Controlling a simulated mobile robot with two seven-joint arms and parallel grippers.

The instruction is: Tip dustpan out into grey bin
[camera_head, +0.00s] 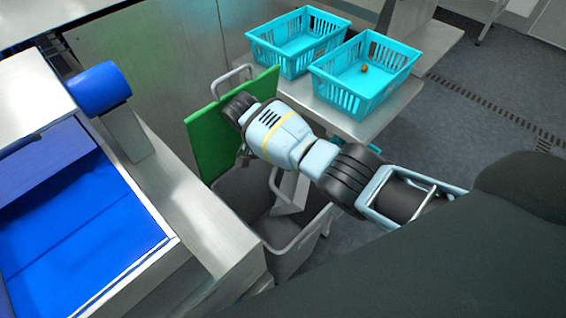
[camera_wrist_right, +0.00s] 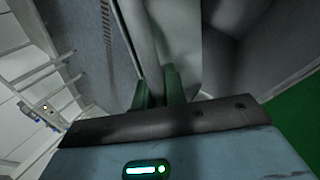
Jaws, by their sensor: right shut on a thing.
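The grey bin (camera_head: 240,192) stands on the floor beside the metal frame, with a green panel (camera_head: 206,142) upright at its back edge. My right gripper (camera_head: 246,157) reaches in from the right, over the bin and close to the panel. In the right wrist view, its dark green fingers (camera_wrist_right: 160,90) are shut on a light grey piece (camera_wrist_right: 143,35), which looks like part of the dustpan. A pale grey angled piece (camera_head: 291,196) shows at the bin's mouth and may be the dustpan; my arm partly hides it. Its contents cannot be seen. My left gripper is not in view.
Two turquoise baskets (camera_head: 300,58) (camera_head: 352,103) stand on a metal shelf (camera_head: 315,104) behind my right arm, the nearer holding a small brown item. A blue belt (camera_head: 75,225) with a blue roller (camera_head: 100,88) lies left. Clear floor shows at right.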

